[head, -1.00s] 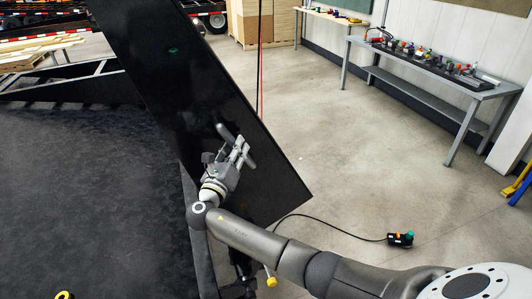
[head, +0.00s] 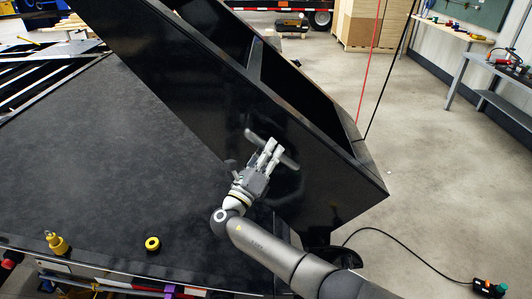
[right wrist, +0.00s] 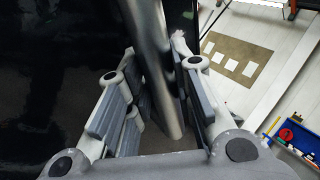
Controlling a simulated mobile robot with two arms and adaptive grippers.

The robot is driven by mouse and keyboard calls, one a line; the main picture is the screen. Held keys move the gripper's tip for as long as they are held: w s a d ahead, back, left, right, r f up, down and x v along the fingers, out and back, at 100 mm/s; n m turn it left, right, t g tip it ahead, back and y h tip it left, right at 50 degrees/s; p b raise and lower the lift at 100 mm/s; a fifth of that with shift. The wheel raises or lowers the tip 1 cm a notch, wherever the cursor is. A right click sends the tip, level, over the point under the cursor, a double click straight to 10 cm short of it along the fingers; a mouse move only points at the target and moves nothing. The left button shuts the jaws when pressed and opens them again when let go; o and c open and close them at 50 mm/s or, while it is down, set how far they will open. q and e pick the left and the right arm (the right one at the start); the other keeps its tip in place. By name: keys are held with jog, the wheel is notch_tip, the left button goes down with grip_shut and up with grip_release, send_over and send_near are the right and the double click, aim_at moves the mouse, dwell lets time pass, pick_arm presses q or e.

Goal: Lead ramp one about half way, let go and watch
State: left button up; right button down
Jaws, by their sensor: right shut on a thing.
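Ramp one, as I take it, is the large black panel (head: 335,185) standing steeply tilted beside the dark deck (head: 110,140). Its hollow, ribbed far side shows past its upper edge. A grey bar handle (head: 289,162) sits on the near face. My right gripper (head: 268,155) is at this handle, shut on it. In the right wrist view the bar (right wrist: 164,90) runs between the two fingers, with the glossy black panel on the left. My left gripper is not in view.
A red cord (head: 369,60) and a black cord hang beyond the panel. A cable on the floor leads to a small control box (head: 488,288). A workbench (head: 500,100) stands at the right. A yellow ring (head: 152,243) lies on the deck.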

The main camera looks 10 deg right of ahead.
jog(key=shift+s+d+r, duration=0.1)
jog(key=shift+d+r, duration=0.1)
jog(key=shift+d, duration=0.65)
jog(key=c, duration=1.6)
grip_release()
jog(key=shift+d, duration=0.1)
jog(key=o, duration=0.3)
jog(key=shift+w+f, duration=0.25)
jog(key=shift+f, duration=0.1)
jog(key=shift+o, duration=0.2)
jog(key=shift+a, duration=0.25)
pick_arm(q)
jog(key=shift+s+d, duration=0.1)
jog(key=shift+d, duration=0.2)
pick_arm(e)
jog(key=shift+s+a, duration=0.1)
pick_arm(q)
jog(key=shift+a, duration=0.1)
pick_arm(e)
jog(key=shift+a, duration=0.15)
jog(key=v, duration=1.2)
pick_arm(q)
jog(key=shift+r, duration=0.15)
pick_arm(e)
jog(key=shift+r, duration=0.1)
